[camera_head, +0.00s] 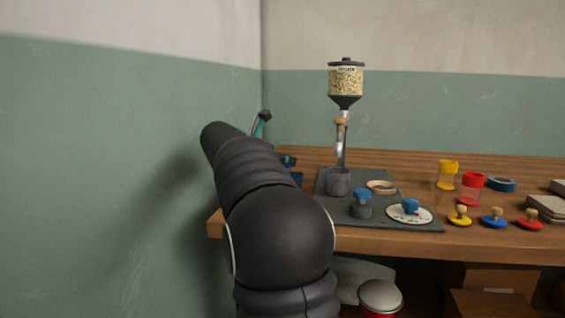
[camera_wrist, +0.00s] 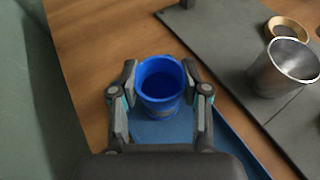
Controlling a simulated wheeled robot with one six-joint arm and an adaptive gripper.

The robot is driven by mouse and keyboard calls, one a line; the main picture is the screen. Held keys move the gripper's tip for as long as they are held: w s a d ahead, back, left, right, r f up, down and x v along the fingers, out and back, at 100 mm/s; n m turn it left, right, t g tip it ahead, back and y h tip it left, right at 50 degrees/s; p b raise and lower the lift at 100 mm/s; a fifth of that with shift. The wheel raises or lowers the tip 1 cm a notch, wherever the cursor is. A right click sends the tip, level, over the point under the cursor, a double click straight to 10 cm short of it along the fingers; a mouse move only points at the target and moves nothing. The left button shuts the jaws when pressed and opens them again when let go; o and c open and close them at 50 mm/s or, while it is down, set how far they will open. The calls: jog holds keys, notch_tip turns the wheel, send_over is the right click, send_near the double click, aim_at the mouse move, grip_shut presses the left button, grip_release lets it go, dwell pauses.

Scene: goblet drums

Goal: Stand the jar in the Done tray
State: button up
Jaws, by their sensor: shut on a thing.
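The blue jar (camera_wrist: 160,86) is open at the top and looks upright in the wrist view. My gripper (camera_wrist: 159,108) is shut on it, one finger on each side. The jar is over a flat blue tray (camera_wrist: 232,150), which I take for the Done tray; no label is readable. I cannot tell whether the jar's base touches the tray. In the head view my arm hides the jar and most of the tray, at the table's left end.
A metal cup (camera_wrist: 280,70) stands on the dark mat right of the tray; it also shows in the head view (camera_head: 338,182). A hopper (camera_head: 346,80) rises behind it. Yellow (camera_head: 447,175) and red (camera_head: 472,188) jars and several stamps are further right. A green wall is close on the left.

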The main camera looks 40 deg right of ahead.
jog(key=shift+f, duration=0.1)
jog(key=o, duration=1.3)
jog(key=shift+a+r, duration=0.2)
jog(key=shift+r, duration=0.1)
jog(key=p+v, duration=0.1)
jog(key=v, duration=1)
jog(key=shift+a, duration=0.3)
jog(key=shift+s, duration=0.1)
